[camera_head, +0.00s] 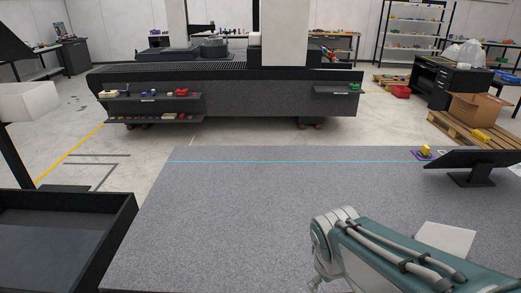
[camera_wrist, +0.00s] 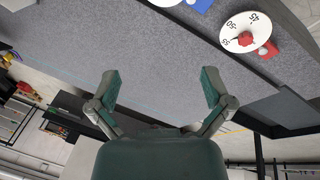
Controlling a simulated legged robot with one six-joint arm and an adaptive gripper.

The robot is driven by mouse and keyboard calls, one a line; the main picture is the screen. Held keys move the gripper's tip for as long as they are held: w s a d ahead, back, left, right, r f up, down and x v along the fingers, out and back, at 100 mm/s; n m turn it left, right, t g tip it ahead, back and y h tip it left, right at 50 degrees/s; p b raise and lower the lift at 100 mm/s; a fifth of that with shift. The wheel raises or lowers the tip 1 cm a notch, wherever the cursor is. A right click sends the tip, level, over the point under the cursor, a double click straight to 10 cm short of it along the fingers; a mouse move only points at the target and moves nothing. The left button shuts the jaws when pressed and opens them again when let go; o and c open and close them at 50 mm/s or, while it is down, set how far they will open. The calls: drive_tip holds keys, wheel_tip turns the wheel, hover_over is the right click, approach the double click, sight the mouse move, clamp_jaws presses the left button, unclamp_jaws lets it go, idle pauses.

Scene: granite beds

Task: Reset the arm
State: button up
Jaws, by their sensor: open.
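My arm (camera_head: 390,255) reaches in from the lower right over the grey granite bed (camera_head: 230,210) in the head view. Its gripper does not show there. In the wrist view my gripper (camera_wrist: 161,88) is open, its two green-padded fingers spread wide with nothing between them. The speckled granite surface (camera_wrist: 150,50) lies beyond the fingers. The fingers appear apart from every object.
A white numbered dial (camera_wrist: 238,32) with a red piece sits beside the bed's dark edge in the wrist view. A black monitor (camera_head: 470,158) and a yellow item (camera_head: 426,149) stand at the bed's right. A dark tray (camera_head: 60,240) is at left. The bed's middle is clear.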

drive_tip(key=s+d+r+m+t+y, duration=0.1)
drive_tip(key=s+r+m+t, duration=0.1)
drive_tip(key=s+r+m, duration=0.3)
drive_tip(key=s+r, duration=0.2)
drive_tip(key=s, duration=0.1)
drive_tip(key=shift+s+d+r+m+t+y, duration=0.2)
drive_tip(key=shift+m+t+y, duration=0.1)
drive_tip(key=shift+m+t, duration=0.1)
idle(1.1)
